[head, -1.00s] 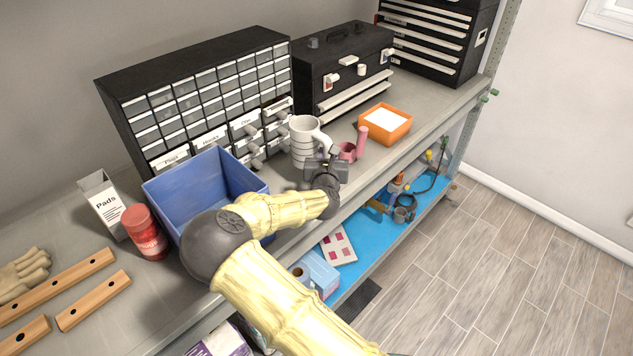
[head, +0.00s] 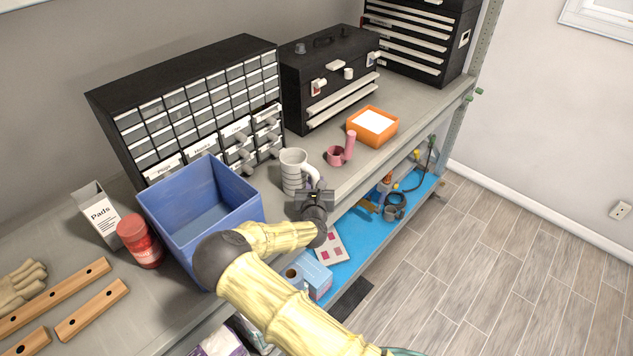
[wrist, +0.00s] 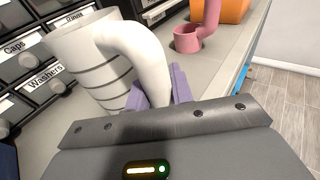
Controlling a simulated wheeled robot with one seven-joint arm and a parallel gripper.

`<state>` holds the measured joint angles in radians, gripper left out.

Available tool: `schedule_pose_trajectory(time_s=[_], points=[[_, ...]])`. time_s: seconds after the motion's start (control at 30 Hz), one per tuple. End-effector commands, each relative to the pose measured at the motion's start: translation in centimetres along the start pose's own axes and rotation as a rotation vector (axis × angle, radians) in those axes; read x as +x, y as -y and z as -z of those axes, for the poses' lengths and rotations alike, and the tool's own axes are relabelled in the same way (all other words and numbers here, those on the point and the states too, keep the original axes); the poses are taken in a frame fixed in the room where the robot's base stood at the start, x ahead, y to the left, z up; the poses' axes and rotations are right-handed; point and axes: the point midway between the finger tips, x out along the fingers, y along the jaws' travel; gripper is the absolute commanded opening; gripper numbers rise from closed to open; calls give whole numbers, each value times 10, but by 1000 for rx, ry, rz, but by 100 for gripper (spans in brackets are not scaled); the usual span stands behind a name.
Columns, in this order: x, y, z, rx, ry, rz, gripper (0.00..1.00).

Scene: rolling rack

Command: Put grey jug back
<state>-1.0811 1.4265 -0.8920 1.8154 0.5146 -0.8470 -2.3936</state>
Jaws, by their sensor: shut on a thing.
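The grey jug (head: 291,172) is a pale, ribbed jug with a thick curved handle, near the front edge of the grey upper shelf (head: 375,170). It looks upright; I cannot tell whether its base touches the shelf. My gripper (head: 316,190) is on the jug's front right side, its jaws shut on the handle. In the wrist view the jug (wrist: 85,62) stands at the left, and the purple fingers (wrist: 160,90) close around the lower handle. The fingertips are partly hidden behind the handle.
A blue bin (head: 170,217) stands left of the jug. A drawer cabinet (head: 190,105) is behind it. A pink holder (head: 336,156) and an orange box (head: 372,127) stand to the right. A black toolbox (head: 325,75) is at the back. Little bare shelf lies between jug and pink holder.

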Motion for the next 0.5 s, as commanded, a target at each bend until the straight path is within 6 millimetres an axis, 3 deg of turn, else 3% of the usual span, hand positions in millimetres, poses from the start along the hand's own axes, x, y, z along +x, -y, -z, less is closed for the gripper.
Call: schedule_pose_trajectory(time_s=[0.37, 0.4, 0.5], points=[[1, 0, 4, 2, 3, -1, 0], [0, 0, 4, 1, 1, 0, 29], [0, 0, 3, 1, 1, 0, 45]])
